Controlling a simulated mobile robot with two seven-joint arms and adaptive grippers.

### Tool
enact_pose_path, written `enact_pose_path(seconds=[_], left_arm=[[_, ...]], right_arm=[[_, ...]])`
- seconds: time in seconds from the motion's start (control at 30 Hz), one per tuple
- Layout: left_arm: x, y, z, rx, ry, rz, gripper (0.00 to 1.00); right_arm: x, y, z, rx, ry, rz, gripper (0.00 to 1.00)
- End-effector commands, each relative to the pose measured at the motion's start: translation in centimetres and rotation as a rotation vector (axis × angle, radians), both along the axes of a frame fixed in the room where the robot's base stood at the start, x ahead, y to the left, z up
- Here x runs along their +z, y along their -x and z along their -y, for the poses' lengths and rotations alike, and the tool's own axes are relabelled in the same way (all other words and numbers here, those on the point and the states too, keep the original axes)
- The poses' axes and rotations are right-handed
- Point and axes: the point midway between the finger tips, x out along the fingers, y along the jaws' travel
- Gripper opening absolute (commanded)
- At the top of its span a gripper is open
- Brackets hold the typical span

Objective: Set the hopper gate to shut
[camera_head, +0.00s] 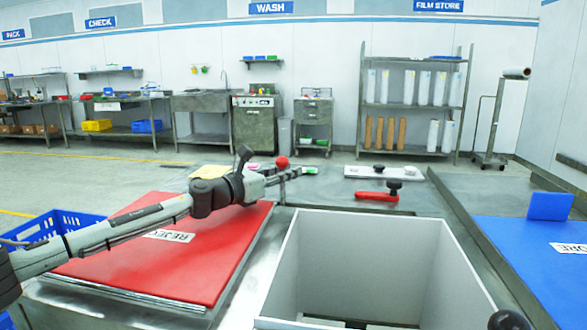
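My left arm reaches in from the left over the red mat, and its gripper (272,177) is at the far end of the mat, beside a red ball knob (282,162). The gripper is small and seen from behind, so I cannot tell whether its fingers are apart or touch the knob. A red handle (372,196) with a black knob (394,186) lies flat behind the open box, right of the gripper. A pale plate (362,172) with dark knobs lies behind it. I cannot tell which part is the hopper gate.
A deep, open pale box (270,280) fills the front middle. The red mat (140,262) labelled REJECT lies left, with a blue crate (50,226) beyond. A blue mat (520,262) with an upright blue block (549,206) lies right. Shelves (410,105) stand far behind.

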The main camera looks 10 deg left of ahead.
Motion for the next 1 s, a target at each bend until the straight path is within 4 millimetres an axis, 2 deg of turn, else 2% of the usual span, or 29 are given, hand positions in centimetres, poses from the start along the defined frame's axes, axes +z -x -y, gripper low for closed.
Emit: enact_pose_path(seconds=[0.2,0.5,0.7,1.0], left_arm=[[0.0,-1.9,1.2,0.001,0.001,0.001,0.25],[0.0,-2.1,1.3,0.0,-0.001,0.001,0.25],[0.0,-2.0,1.3,0.0,-0.001,0.001,0.0],[0.1,-2.0,1.3,0.001,0.0,0.001,0.0]], right_arm=[[-0.5,0.4,0.1,0.005,0.004,-0.004,0.4],[-0.1,-1.1,0.6,0.009,0.011,0.017,0.4],[0.0,-1.1,0.6,0.01,0.012,0.017,0.4],[-0.2,-0.5,0.5,0.008,0.01,0.006,0.4]])
